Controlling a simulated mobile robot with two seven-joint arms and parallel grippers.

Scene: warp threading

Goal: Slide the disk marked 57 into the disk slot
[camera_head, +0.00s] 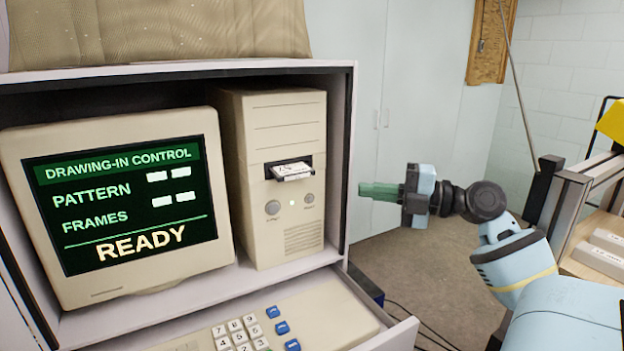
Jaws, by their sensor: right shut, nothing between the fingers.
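A white-labelled disk (293,172) sits partway in the dark disk slot (270,164) on the front of the beige computer tower (262,130). Its outer end sticks out of the slot. The marking on its label is too small to read for certain. My right gripper (362,190) is to the right of the tower, apart from the disk, with its green fingers pointing left toward the tower. The fingers are closed together and empty. My left gripper is not in view.
A beige monitor (120,290) reading READY stands left of the tower inside a cabinet (352,110). A drawer with a keypad (240,333) is pulled out below. A frame (560,215) stands at the right. Open floor (430,270) lies below my right gripper.

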